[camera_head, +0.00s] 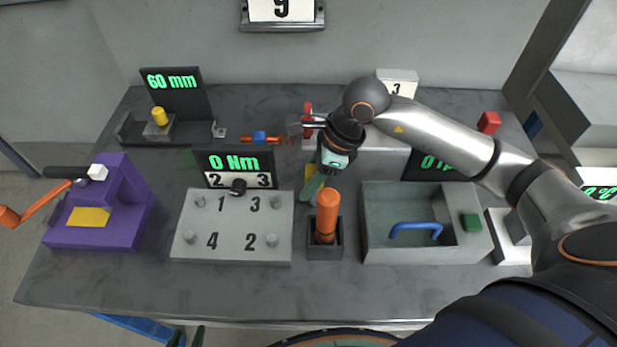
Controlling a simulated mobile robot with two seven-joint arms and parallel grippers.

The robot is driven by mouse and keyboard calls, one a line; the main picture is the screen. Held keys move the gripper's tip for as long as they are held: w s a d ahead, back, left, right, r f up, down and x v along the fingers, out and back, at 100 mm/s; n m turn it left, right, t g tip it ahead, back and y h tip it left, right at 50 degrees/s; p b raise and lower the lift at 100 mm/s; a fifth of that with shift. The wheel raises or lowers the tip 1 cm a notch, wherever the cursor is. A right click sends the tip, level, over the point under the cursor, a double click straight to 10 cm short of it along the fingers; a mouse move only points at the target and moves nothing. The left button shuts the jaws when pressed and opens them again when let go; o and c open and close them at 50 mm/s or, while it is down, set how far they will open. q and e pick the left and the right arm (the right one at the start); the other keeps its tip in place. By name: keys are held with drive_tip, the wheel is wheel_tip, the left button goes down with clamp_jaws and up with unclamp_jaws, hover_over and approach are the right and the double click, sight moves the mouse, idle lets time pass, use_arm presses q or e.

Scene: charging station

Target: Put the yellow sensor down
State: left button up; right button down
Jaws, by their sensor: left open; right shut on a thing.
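My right gripper (313,184) reaches down over the middle of the table, beside the orange cylinder. It is shut on a small yellow piece (309,172), which looks like the yellow sensor. The fingers and hand hide most of this piece, and I cannot tell whether it touches anything below. Another yellow cylinder (159,116) stands upright on a grey block by the "60 mm" display (172,82). My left gripper (189,338) shows only as dark green tips at the bottom edge. It is open and away from the table's objects.
The orange cylinder (327,214) stands in a dark holder. A numbered plate (226,245) lies left of it; a grey tray (385,252) with a blue handle (416,231) lies right. A purple crank fixture (122,205) stands far left. The table's front strip (230,295) is clear.

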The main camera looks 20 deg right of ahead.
drive_tip(key=c, duration=0.9)
unclamp_jaws()
drive_tip(key=shift+f, duration=0.15)
drive_tip(key=o, duration=0.5)
